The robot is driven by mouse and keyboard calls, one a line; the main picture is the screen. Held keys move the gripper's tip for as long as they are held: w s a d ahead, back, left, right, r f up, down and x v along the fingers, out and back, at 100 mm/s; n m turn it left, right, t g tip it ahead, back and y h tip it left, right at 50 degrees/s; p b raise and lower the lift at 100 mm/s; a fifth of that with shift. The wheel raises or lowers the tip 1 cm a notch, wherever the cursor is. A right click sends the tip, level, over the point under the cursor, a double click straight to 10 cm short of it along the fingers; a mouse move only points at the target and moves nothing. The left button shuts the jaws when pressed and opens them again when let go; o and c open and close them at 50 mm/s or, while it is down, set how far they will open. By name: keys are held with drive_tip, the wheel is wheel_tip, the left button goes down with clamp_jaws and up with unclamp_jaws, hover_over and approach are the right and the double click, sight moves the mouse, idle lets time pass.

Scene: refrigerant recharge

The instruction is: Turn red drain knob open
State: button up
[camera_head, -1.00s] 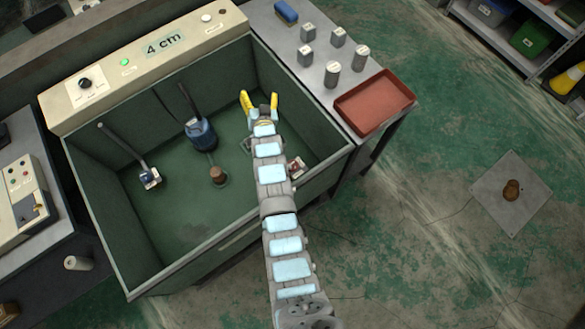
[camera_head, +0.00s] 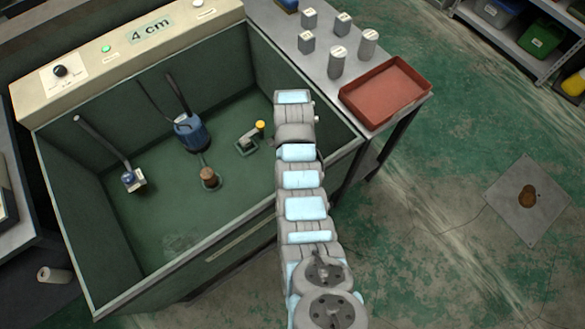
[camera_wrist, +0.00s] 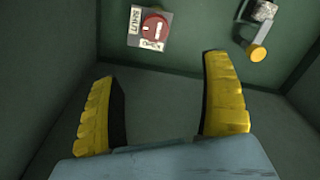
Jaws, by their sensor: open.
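The red drain knob (camera_wrist: 154,27) shows in the wrist view at the top, on a pale plate (camera_wrist: 134,40) with lettering, fixed to the green tank. A white mark runs across the knob. My gripper (camera_wrist: 160,95) has its two yellow fingers spread wide, with nothing between them. The knob lies beyond the fingertips, and the fingers do not touch it. In the head view my arm hides the knob, and my gripper's fingers do not show there.
The green tank (camera_head: 75,235) holds a blue pump (camera_head: 191,132), a brown plug (camera_head: 209,177), a hose end (camera_head: 132,180) and a yellow-capped fitting (camera_head: 260,128). The fitting is near the knob in the wrist view (camera_wrist: 258,53). A red tray (camera_head: 386,92) stands on the side table.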

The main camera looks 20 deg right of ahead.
drive_tip(key=shift+s+f+b, duration=0.15)
drive_tip(key=shift+f+b, duration=0.45)
drive_tip(key=shift+f, duration=1.75)
drive_tip(key=shift+s+f+b, duration=0.15)
drive_tip(key=shift+f+b, duration=0.45)
drive_tip(key=shift+f, duration=1.7)
wheel_tip(320, 180, down, 8)
drive_tip(key=b, duration=0.6)
drive_tip(key=shift+b, duration=0.3)
drive_tip(key=c, duration=1.2)
drive_tip(key=shift+c, duration=0.2)
